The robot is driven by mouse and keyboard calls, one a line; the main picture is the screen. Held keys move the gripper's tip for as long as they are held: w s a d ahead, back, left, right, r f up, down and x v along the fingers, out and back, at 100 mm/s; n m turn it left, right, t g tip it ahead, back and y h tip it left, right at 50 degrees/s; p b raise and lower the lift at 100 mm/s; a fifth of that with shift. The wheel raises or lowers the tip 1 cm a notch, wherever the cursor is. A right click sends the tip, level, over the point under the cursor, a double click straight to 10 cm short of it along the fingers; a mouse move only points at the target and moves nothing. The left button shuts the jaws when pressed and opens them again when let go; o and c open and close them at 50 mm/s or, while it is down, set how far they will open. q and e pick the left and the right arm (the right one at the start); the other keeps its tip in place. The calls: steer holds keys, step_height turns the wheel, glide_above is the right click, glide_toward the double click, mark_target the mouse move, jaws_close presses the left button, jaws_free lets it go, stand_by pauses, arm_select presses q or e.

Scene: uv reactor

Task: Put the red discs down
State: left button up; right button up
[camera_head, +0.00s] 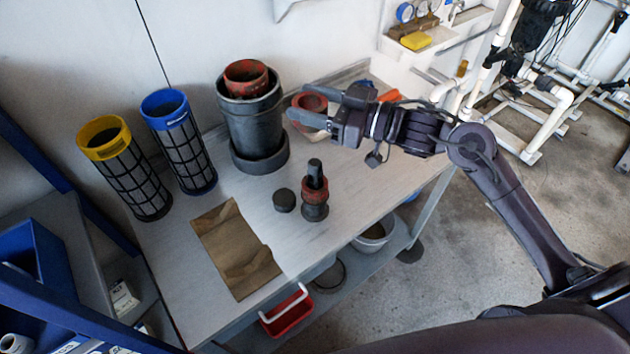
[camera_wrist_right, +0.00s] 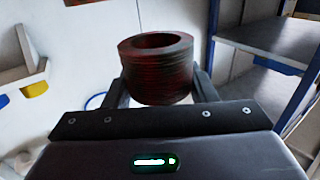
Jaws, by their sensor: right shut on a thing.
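My right gripper (camera_head: 300,103) is shut on a short stack of red discs (camera_head: 311,101), a hollow dark-red cylinder with a wide hole. The stack also shows upright between the fingers in the right wrist view (camera_wrist_right: 157,85). It is over the back of the grey table (camera_head: 325,240), right of the dark cylinder; I cannot tell its exact height. Another red hollow piece (camera_head: 246,73) sits in the top of the large dark cylinder (camera_head: 255,120). A red ring is also around a small dark spindle part (camera_head: 315,190). My left gripper is not in view.
A yellow-topped filter (camera_head: 125,170) and a blue-topped filter (camera_head: 180,145) stand at the left. A brown cloth (camera_head: 236,248) lies at the front. A small dark disc (camera_head: 284,200) is beside the spindle part. The table's right front is clear.

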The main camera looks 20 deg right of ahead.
mark_target(315, 172)
steer(key=shift+w+d+r+g, duration=0.1)
steer(key=shift+d+r+g, duration=0.2)
steer(key=shift+d+r, duration=0.2)
step_height(315, 172, down, 18)
steer(key=shift+a+f+p, duration=0.1)
steer(key=shift+f+p, duration=0.15)
steer(key=shift+p, duration=0.9)
steer(key=shift+f, duration=0.55)
steer(key=shift+f, duration=0.1)
steer(key=shift+f, duration=0.15)
steer(key=o, duration=1)
steer(key=shift+c, duration=0.2)
